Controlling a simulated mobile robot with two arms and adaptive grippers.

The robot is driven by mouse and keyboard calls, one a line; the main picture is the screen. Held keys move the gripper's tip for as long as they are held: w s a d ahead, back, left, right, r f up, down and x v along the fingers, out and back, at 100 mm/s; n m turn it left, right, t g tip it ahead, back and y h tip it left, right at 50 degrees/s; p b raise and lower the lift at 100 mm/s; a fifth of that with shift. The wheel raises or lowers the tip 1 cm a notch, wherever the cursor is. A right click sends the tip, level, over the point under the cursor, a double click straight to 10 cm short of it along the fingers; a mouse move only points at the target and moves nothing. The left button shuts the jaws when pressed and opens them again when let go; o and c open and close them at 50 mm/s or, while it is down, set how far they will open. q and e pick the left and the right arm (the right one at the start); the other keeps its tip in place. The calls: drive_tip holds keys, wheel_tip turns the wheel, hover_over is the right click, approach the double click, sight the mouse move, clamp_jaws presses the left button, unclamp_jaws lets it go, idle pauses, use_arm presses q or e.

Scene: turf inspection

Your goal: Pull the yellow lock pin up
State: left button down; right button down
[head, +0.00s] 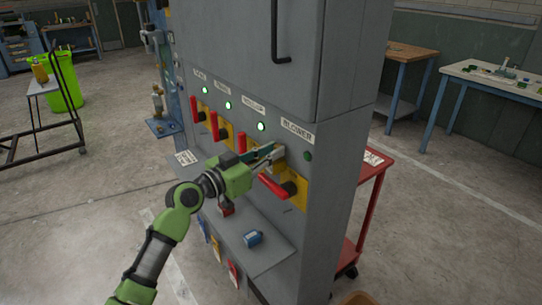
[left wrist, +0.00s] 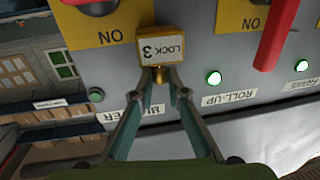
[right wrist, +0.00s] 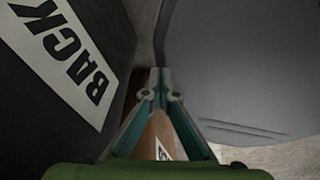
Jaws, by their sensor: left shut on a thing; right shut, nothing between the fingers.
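The yellow lock pin (left wrist: 158,77) is a small brass-coloured stem on a block marked "LOCK 3" (left wrist: 158,48), seen upside down in the left wrist view. My left gripper (left wrist: 160,72) is shut on the stem, with a fingertip on each side. In the head view my left gripper (head: 268,154) is at the BLOWER switch, above its red handle (head: 272,187) and yellow plate (head: 298,199). The block (head: 279,156) is partly hidden there by the fingers. My right gripper (right wrist: 160,82) is shut and empty in the right wrist view, and out of the head view.
The grey cabinet (head: 335,160) carries other red-handled switches to the left, with lit green lamps. A red cart (head: 378,190) stands behind.

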use_arm(q)
drive_tip(key=c, duration=2)
unclamp_jaws()
drive_tip(key=shift+r, duration=0.15)
drive_tip(key=shift+o, duration=0.2)
drive_tip(key=shift+s+a, duration=0.3)
drive_tip(key=shift+a, duration=0.05)
drive_tip(key=v, duration=1.1)
